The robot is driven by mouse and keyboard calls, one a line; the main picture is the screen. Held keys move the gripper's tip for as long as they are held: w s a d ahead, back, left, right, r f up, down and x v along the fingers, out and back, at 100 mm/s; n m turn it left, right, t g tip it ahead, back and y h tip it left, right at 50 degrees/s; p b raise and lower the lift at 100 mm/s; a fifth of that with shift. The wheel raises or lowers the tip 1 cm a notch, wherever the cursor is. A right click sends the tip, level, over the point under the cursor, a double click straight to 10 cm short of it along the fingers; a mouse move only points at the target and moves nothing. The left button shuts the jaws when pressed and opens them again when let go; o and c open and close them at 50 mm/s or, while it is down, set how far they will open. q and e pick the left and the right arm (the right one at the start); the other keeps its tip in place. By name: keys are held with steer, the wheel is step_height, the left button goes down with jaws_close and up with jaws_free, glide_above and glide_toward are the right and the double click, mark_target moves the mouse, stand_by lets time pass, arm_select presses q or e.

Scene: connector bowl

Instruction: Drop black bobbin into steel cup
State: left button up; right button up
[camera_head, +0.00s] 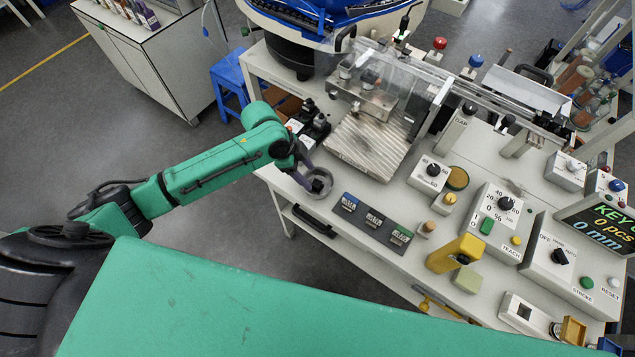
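The steel cup (325,190) is a small round grey metal bowl near the front left edge of the workbench. My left gripper (311,182) reaches in from the left, and its fingers point down at the cup's mouth. A small dark piece (318,185), which looks like the black bobbin, shows at the fingertips within the cup's outline. I cannot tell whether it is between the fingers or lying in the cup, nor how far the fingers are apart. My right gripper is not in view.
Black fixtures (314,124) stand just behind the cup. A ribbed metal plate (368,142) lies to the right of them. Blue, black and green labelled blocks (374,218) sit right of the cup. A yellow block (455,253) stands farther right. Open floor lies left of the bench.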

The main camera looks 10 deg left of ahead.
arm_select(q)
steer(key=b+v, duration=0.1)
steer(key=v, duration=1.3)
steer(key=shift+r, duration=0.3)
steer(key=shift+a, duration=0.1)
